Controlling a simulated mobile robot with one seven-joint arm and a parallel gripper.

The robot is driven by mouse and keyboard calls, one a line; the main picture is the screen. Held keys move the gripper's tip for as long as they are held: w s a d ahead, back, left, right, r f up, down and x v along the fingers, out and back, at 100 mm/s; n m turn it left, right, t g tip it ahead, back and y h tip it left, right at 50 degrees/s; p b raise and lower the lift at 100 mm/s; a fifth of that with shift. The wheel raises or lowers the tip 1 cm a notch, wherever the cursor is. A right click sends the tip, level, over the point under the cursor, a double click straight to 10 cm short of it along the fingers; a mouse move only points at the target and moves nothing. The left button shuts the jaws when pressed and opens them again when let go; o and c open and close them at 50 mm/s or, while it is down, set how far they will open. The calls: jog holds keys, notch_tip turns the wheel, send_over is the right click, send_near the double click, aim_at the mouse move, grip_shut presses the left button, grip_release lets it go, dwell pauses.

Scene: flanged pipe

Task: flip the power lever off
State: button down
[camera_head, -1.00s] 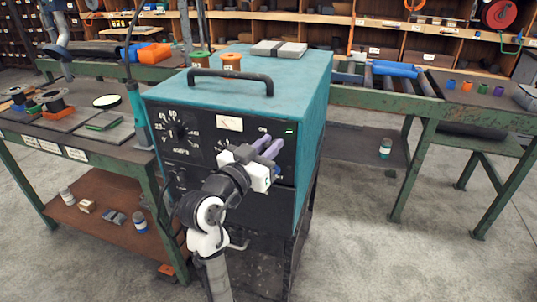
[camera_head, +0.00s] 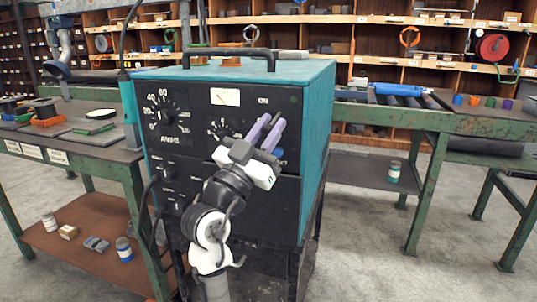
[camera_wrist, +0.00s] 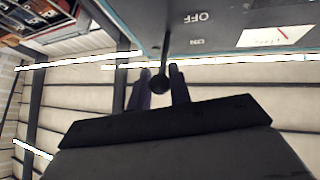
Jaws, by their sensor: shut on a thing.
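The power lever (camera_wrist: 165,50) is a thin black stem with a round black knob. In the wrist view it stands out from the dark panel, with its knob between my two purple fingers. The "OFF" and "ON" labels look upside down beside it. My gripper (camera_wrist: 161,80) is shut on the lever near the knob. In the head view my gripper (camera_head: 266,131) is at the upper right of the teal power unit's (camera_head: 325,110) black front, fingers pointing up and slightly right.
The black panel also carries a large dial (camera_head: 167,115), a smaller dial (camera_head: 222,128) and a white meter (camera_head: 225,97). A black handle (camera_head: 228,53) tops the unit. Green-framed benches stand left (camera_head: 135,190) and right (camera_head: 430,180), with open floor at the right.

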jog(key=shift+w+f+m+h+b, duration=0.1)
jog(key=shift+f+m+h+b, duration=0.75)
jog(key=shift+b, duration=2.15)
jog(key=shift+f+t+h+b, duration=0.15)
jog(key=shift+t+h+b, duration=0.15)
jog(key=shift+h+b, duration=0.45)
jog(key=shift+w+d+m+b, duration=0.1)
jog(key=shift+m+b, duration=0.25)
jog(key=shift+b, duration=0.65)
jog(key=c, duration=1.3)
grip_release()
jog(key=b+v, duration=0.2)
jog(key=v, duration=1.1)
jog(key=shift+f+b, duration=0.25)
jog(key=shift+b, duration=0.1)
